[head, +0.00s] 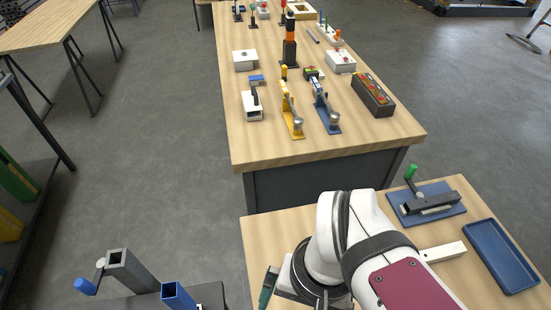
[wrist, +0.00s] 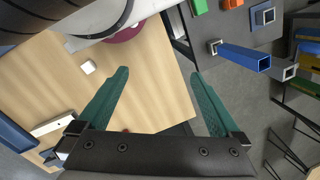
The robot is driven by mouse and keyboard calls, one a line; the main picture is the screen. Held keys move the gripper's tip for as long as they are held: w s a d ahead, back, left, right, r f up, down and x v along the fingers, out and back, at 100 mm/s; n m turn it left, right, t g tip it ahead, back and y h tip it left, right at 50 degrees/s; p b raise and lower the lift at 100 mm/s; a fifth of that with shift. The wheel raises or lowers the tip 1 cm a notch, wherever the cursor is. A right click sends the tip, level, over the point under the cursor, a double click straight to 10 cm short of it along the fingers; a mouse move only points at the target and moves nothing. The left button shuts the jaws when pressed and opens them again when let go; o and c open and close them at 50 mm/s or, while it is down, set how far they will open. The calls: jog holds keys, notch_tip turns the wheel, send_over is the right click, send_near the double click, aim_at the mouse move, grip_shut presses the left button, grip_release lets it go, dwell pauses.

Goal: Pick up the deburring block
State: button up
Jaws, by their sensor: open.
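I cannot tell for certain which thing is the deburring block. A small pale block (wrist: 88,67) lies on the wooden bench in the wrist view, left of my fingers; my arm hides that area in the head view. My gripper (wrist: 160,75) has two green fingers spread wide with nothing between them, above the bench edge. In the head view only part of the gripper (head: 268,287) shows, at the bottom beside my wrist. A white bar (head: 445,251) lies on the bench right of my arm; it also shows in the wrist view (wrist: 52,124).
A blue plate (head: 443,214) with a dark clamp and green-handled lever and a blue tray (head: 502,256) are on the near bench. A dark stand at lower left carries a blue square tube (head: 178,296) and grey square tube (head: 130,270). A longer bench (head: 260,150) holds several fixtures.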

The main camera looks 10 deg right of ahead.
jog(key=shift+c, duration=1)
jog(key=w+d+f+m+h, duration=0.15)
jog(key=w+d+m, duration=0.25)
jog(key=d, duration=0.4)
jog(key=w+d+f+m, duration=0.3)
jog(key=w+d+m, duration=0.1)
jog(key=d, duration=0.4)
jog(key=w+d+f+m, duration=0.2)
jog(key=w+d+m, duration=0.15)
jog(key=d, duration=0.45)
jog(key=shift+m, duration=0.45)
notch_tip(320, 180, down, 15)
grip_shut()
